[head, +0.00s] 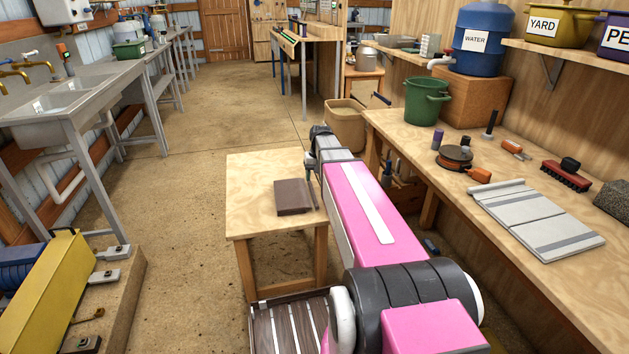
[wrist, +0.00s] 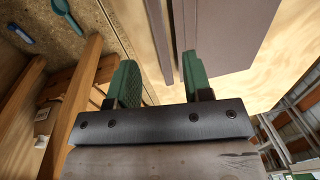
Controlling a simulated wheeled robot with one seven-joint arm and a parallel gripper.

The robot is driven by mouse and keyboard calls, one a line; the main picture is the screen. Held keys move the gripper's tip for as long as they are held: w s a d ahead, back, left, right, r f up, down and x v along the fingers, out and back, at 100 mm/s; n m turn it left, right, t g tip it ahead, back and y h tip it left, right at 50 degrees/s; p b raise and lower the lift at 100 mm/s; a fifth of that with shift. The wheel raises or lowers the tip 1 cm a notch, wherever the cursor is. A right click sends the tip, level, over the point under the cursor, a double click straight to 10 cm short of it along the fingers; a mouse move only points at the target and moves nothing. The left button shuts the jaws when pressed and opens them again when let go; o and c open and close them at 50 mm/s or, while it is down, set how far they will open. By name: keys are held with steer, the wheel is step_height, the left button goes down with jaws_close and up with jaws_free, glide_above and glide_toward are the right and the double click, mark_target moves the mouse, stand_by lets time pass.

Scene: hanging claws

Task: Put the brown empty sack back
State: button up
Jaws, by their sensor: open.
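A flat brown piece (head: 293,197), which looks like the folded empty sack, lies on the small wooden table (head: 250,222). It also shows in the wrist view (wrist: 225,35). A thin brown strip (head: 311,194) lies along its right side, near the table's right edge; I cannot tell whether it is part of the sack. My gripper (head: 312,172) is over that right edge. In the wrist view its two green fingers (wrist: 160,65) are apart, with the thin strip (wrist: 160,40) showing between them. The right finger overlaps the near corner of the flat brown piece in the picture. Contact cannot be told.
A long workbench (head: 440,200) on the right carries a green bucket (head: 425,103), tools and a grey panel (head: 535,220). A tan bin (head: 345,126) stands beyond the small table. A sink (head: 65,105) stands at left. The floor (head: 190,130) between is clear.

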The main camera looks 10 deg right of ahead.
steer(key=shift+r, duration=0.35)
steer(key=shift+r, duration=0.1)
steer(key=shift+r, duration=1.95)
steer(key=shift+s, duration=0.1)
